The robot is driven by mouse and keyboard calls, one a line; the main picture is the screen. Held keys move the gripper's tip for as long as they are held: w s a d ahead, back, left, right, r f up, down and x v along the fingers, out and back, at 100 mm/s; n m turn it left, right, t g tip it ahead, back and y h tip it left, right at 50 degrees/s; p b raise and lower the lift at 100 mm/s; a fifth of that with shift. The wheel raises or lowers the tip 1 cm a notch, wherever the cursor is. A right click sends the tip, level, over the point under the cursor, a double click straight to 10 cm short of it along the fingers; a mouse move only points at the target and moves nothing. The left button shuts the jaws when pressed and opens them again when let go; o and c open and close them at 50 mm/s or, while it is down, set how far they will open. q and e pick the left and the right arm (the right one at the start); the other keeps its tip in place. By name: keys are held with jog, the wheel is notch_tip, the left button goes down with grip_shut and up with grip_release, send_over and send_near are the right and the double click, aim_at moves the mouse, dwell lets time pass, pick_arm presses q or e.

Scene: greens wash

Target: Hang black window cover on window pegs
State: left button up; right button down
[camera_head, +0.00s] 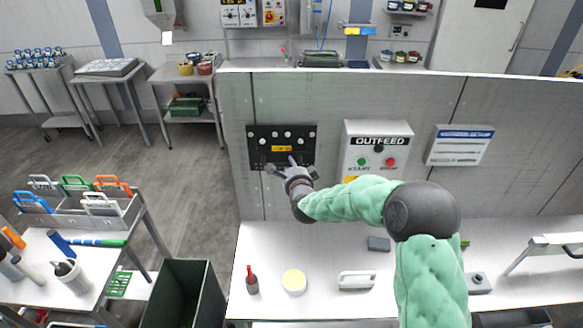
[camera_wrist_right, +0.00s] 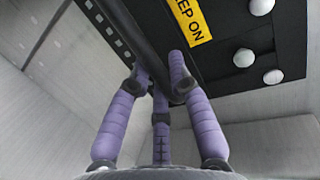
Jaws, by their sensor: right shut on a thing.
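The black window cover (camera_head: 268,158) is a dark flat panel with a yellow label, upright against the grey wall panel. In the right wrist view the cover (camera_wrist_right: 226,62) fills the upper right, and its label reads "EEP ON". Several round white knobs, which look like the pegs (camera_wrist_right: 243,58), show at the cover; I cannot tell whether they pass through it. My right gripper (camera_head: 292,163) is at the cover's lower edge. In the right wrist view its purple fingers (camera_wrist_right: 160,85) are closed around a black bar at the cover. My left gripper is not in view.
The OUTFEED box (camera_head: 378,150) with green and red buttons is just right of the cover, and a sign (camera_head: 460,146) is farther right.

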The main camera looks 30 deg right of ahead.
jog(key=shift+r+p, duration=0.35)
jog(key=shift+r, duration=0.8)
jog(key=shift+b, duration=0.55)
dwell(0.5)
jog(key=shift+s+a+b, duration=0.4)
jog(key=shift+s+b, duration=0.25)
jog(key=shift+s, duration=0.05)
jog(key=shift+s+a, duration=0.15)
jog(key=shift+s, duration=0.05)
dwell(0.5)
jog(key=s+a, duration=0.1)
jog(key=s+b, duration=0.1)
jog(key=s, duration=0.1)
jog(key=shift+a, duration=0.4)
dwell(0.4)
jog(key=shift+s+a, duration=0.1)
jog(key=shift+s, duration=0.05)
dwell(0.5)
